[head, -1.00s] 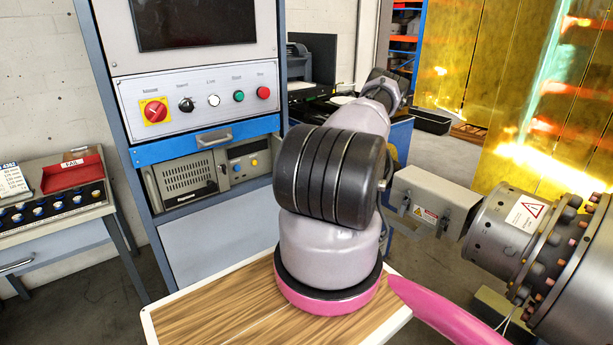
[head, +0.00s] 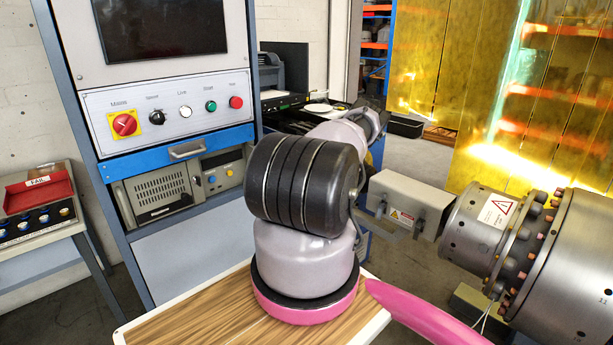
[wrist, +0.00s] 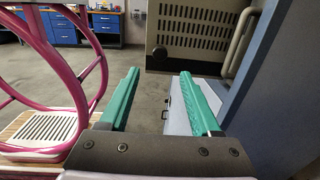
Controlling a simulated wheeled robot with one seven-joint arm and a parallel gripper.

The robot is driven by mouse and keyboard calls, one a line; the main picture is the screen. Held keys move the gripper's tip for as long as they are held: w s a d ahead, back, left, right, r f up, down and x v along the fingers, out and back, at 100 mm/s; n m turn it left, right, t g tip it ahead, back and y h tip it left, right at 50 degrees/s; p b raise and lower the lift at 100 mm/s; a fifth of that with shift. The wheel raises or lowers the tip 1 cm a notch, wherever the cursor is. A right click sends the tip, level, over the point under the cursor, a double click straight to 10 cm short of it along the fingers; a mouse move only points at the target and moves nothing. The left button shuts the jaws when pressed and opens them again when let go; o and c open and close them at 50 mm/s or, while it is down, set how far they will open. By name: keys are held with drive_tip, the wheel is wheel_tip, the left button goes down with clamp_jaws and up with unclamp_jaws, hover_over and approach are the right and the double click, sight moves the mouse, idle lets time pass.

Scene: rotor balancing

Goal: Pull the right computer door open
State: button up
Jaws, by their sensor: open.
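In the head view, the computer sits in a blue-framed cabinet. A beige vented panel (wrist: 205,30) with a dark round lock is beyond the fingertips, beside a curved handle (wrist: 241,42). I cannot tell whether it is the right door. My arm hides the gripper in the head view.
A blue cabinet side (wrist: 275,90) is close on the right in the wrist view. A grey machine (head: 560,255) with bolted flanges stands at the right in the head view. A small table (head: 45,235) is at the left.

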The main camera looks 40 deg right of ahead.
drive_tip(key=shift+d, duration=0.95)
drive_tip(key=shift+s, duration=0.1)
